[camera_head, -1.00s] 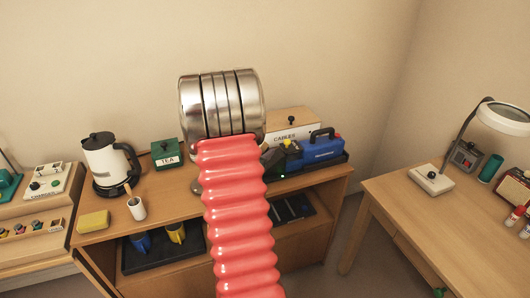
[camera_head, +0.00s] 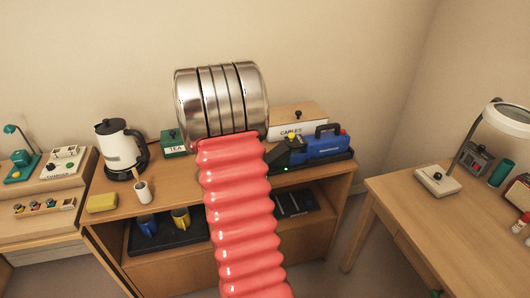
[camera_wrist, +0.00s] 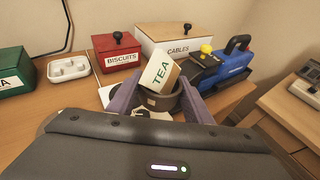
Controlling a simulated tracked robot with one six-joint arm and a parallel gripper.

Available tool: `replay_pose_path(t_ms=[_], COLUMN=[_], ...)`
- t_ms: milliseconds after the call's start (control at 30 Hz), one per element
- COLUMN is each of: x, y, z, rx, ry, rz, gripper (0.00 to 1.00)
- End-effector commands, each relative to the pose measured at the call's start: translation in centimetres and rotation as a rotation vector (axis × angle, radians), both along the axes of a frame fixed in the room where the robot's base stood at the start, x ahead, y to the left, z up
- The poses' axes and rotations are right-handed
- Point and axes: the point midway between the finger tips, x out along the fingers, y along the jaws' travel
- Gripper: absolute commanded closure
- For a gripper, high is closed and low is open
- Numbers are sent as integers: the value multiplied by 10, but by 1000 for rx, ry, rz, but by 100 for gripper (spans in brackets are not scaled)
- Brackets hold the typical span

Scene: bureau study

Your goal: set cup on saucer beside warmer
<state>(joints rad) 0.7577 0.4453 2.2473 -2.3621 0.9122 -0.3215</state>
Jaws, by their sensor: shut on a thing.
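In the wrist view my gripper (camera_wrist: 160,103) has its two grey-purple fingers on either side of a dark grey cup (camera_wrist: 157,102). A cream and brown packet marked TEA (camera_wrist: 162,68) stands tilted at the cup; I cannot tell whether it is inside or behind it. A white flat thing (camera_wrist: 106,92) shows partly behind the left finger; I cannot tell whether it is the saucer or the warmer. In the head view my red arm and metal wrist hide the gripper and the cup.
A red BISCUITS box (camera_wrist: 109,55), a CABLES box (camera_wrist: 176,40), a white dish (camera_wrist: 68,69) and a blue machine (camera_wrist: 226,66) stand around the gripper. A kettle (camera_head: 117,150), sponge (camera_head: 102,202) and white cup with a stick (camera_head: 143,193) stand left on the cabinet.

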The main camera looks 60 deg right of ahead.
Motion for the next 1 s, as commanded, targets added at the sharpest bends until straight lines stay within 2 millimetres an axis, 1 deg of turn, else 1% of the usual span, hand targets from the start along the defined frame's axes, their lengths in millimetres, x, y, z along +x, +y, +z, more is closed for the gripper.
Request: replay_pose_path(t_ms=[33,167,300,367,500,567,700,767,1000], x=[9,35,66,78,104,115,136,145,172], y=[10,39,78,95,136,153,196,214,288], z=[0,1,2,3,4,5,7,8,12], rx=[1,2,4,4,5,5,3,3,0], ry=[1,2,6,6,7,8,10,10,11], rz=[24,96,191,231,320,360,451,488,638], gripper=[78,78,78,78,78,78,78,78,78])
